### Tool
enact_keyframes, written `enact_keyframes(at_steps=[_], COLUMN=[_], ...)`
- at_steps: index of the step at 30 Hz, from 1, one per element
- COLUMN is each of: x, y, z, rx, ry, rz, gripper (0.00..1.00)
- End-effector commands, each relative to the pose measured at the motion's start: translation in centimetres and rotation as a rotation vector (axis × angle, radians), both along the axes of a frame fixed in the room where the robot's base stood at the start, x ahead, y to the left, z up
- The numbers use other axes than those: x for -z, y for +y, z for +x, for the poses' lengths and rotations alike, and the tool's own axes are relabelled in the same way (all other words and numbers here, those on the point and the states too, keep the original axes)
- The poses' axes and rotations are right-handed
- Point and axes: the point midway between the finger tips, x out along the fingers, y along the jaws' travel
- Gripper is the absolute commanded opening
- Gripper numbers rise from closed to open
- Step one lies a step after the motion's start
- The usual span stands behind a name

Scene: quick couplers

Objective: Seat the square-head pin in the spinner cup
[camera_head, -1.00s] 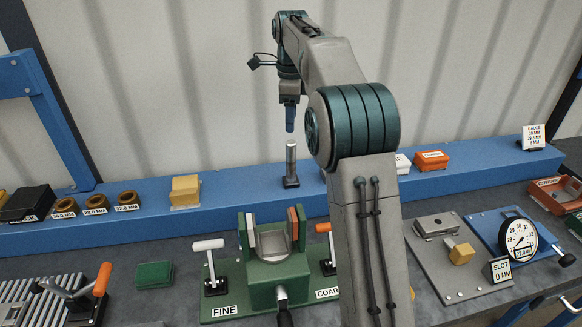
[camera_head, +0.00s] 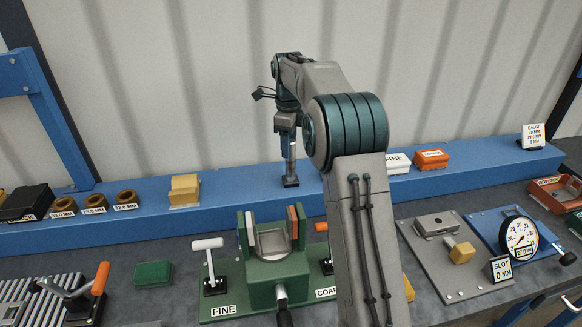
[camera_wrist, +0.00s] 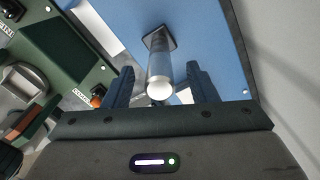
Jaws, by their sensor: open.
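A grey cylindrical pin (camera_head: 292,168) stands upright on the blue ledge, on a dark square foot. In the wrist view the pin (camera_wrist: 160,66) shows its bright round end towards me and the dark square beyond. My gripper (camera_head: 289,150) is over the pin, pointing down. In the wrist view my gripper (camera_wrist: 161,86) is open, with one finger on each side of the pin and gaps visible. I cannot make out which part is the spinner cup; a green fixture (camera_head: 262,294) with a grey cradle stands in front, between levers marked FINE and COARSE.
The blue ledge (camera_head: 240,205) also carries several brown rings, a yellow block (camera_head: 184,189) and an orange box (camera_head: 431,159). A dial gauge (camera_head: 520,235) and a grey plate (camera_head: 465,262) are at right. A green block (camera_head: 153,274) lies left of the fixture.

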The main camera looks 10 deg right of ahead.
Motion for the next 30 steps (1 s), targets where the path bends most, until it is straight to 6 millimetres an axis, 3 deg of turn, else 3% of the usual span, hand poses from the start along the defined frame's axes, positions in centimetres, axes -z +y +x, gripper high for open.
enact_keyframes(at_steps=[9,17,18,23,24,30], x=[4.1,4.5,4.5,4.5,4.5,4.2], y=[-0.4,-0.4,-0.4,-0.3,-0.3,-0.3], z=[-0.4,-0.3,-0.3,-0.3,-0.3,-0.3], rx=[0.000,0.000,-0.001,-0.001,-0.001,-0.001], ry=[0.002,-0.001,0.000,0.000,0.000,-0.004], rz=[0.000,0.000,0.000,0.000,0.000,0.000], gripper=[0.52,0.52,0.50,0.05,0.00,0.00])
